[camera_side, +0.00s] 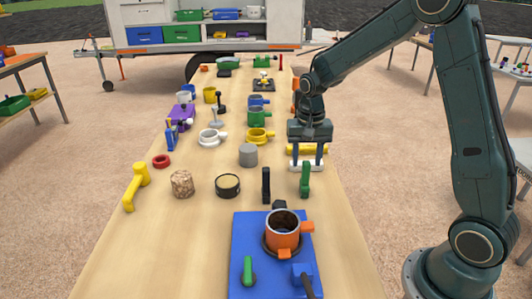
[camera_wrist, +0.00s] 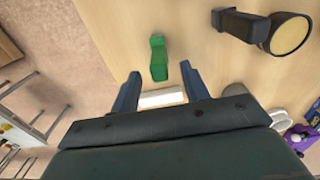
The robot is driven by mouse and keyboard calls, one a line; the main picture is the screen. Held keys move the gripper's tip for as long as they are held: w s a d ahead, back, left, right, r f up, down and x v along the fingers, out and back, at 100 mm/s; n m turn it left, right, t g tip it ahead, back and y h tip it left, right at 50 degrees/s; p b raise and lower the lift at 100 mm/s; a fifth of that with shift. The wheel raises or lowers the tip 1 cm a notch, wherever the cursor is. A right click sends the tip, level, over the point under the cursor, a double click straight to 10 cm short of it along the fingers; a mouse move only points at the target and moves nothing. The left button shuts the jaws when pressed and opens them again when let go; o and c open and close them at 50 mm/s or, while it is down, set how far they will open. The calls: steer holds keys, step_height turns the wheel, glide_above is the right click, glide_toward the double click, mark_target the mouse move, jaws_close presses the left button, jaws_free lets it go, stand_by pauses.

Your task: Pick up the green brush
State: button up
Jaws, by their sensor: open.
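The green brush (camera_side: 305,181) lies on the wooden table right of a black upright-looking piece in the side view. In the wrist view the green brush (camera_wrist: 158,58) lies lengthwise, in line with the gap between my fingers. My gripper (camera_side: 307,164) points down, open and empty, just behind the green part in the side view; in the wrist view the gripper (camera_wrist: 160,71) has its fingers either side of the brush line. A white bar (camera_wrist: 162,98) shows between the fingers; I cannot tell whether it belongs to the brush. Contact with the table is unclear.
A black piece (camera_side: 266,185) and a round black-rimmed container (camera_side: 228,185) stand left of the brush. A blue plate (camera_side: 244,228) with an orange mould (camera_side: 283,232) lies nearer. A yellow bar (camera_side: 292,149) is behind my fingers. Bare table lies right of the brush.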

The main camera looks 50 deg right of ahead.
mark_target(306, 171)
steer(key=shift+f, duration=2.5)
steer(key=shift+c, duration=0.4)
jaws_close()
